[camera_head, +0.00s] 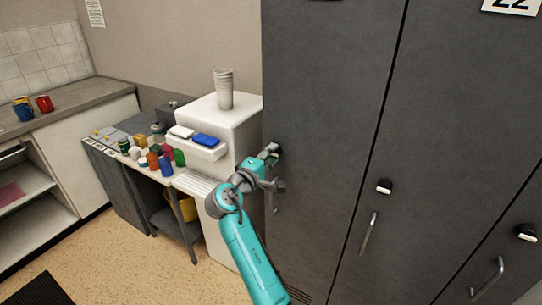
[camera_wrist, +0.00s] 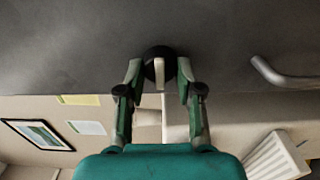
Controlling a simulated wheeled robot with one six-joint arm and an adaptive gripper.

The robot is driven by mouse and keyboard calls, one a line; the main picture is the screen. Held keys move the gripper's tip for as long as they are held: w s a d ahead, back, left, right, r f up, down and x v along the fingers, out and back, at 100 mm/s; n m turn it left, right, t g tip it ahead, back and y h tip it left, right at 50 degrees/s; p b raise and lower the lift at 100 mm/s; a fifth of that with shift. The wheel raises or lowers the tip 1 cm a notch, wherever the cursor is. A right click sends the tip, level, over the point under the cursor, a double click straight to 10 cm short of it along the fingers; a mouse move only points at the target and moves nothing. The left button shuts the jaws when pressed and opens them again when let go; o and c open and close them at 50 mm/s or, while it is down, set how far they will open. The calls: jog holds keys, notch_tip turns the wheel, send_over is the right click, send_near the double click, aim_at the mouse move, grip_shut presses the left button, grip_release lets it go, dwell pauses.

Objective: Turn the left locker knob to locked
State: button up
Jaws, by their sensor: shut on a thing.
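The left locker door (camera_head: 315,120) is dark grey and closed. Its knob (camera_wrist: 158,52) is a black disc with a pale grip bar, seen at the top middle of the wrist view. In the wrist view the bar stands along the picture's up-down direction. In the head view my gripper (camera_head: 272,151) is at the left locker's left edge and mostly hides the knob. I cannot read any lock marking.
The locker's handle (camera_wrist: 285,78) is close beside the knob. More lockers with a middle knob (camera_head: 384,186) and a right knob (camera_head: 527,232) stand to the right. A white machine (camera_head: 240,125) with stacked cups and a cluttered table are on the left. Open floor (camera_head: 120,255) lies at lower left.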

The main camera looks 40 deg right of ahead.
jog(key=o, duration=1.2)
jog(key=shift+c, duration=0.2)
jog(key=v, duration=1.2)
